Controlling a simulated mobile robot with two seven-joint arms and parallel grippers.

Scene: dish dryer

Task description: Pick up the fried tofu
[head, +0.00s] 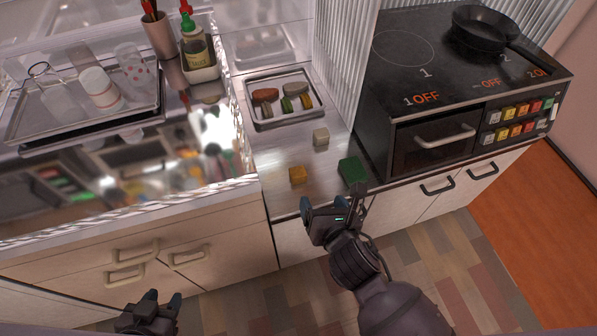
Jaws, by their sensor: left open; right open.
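A small golden-orange cube, which looks like the fried tofu (298,175), sits on the metal counter (280,200) near its front edge. A pale whitish cube (321,136) lies behind it to the right, and a dark green block (353,171) lies to its right. My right gripper (333,203) is open and empty at the counter's front edge, in front of the green block and to the right of the golden cube, apart from it. My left gripper (162,300) is open and empty, low at the left in front of the cabinets.
A metal tray (272,126) with several food pieces stands behind the cubes. A black stove (390,125) with a frying pan (486,30) borders the counter at the right. At the left are a tray of glasses (50,138) and a green-capped bottle (196,52).

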